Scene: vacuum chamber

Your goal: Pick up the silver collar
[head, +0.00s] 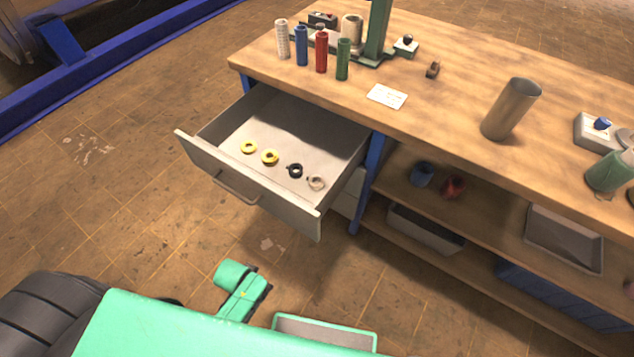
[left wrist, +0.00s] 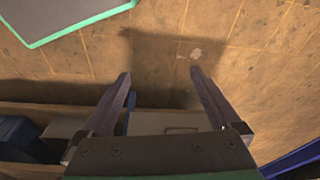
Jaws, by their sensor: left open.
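The silver collar (head: 316,183) is a small pale metal ring lying in the open drawer (head: 262,193), nearest its right front corner. A black collar (head: 295,170) lies just left of it, with two yellow-gold collars (head: 269,157) farther left. My left gripper (left wrist: 162,76) shows in the left wrist view with its two fingers apart and nothing between them. Floor lies beyond its fingertips, and the collar does not show in that view. I cannot make out the left gripper's fingers in the head view. My right gripper is in neither view.
The drawer hangs out of a wooden workbench (head: 455,95). On top stand several colored cylinders (head: 321,50), a white card (head: 387,96) and a metal cup (head: 511,108). A grey bin (head: 425,228) and tray (head: 563,238) sit on the shelf below. The floor before the drawer is clear.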

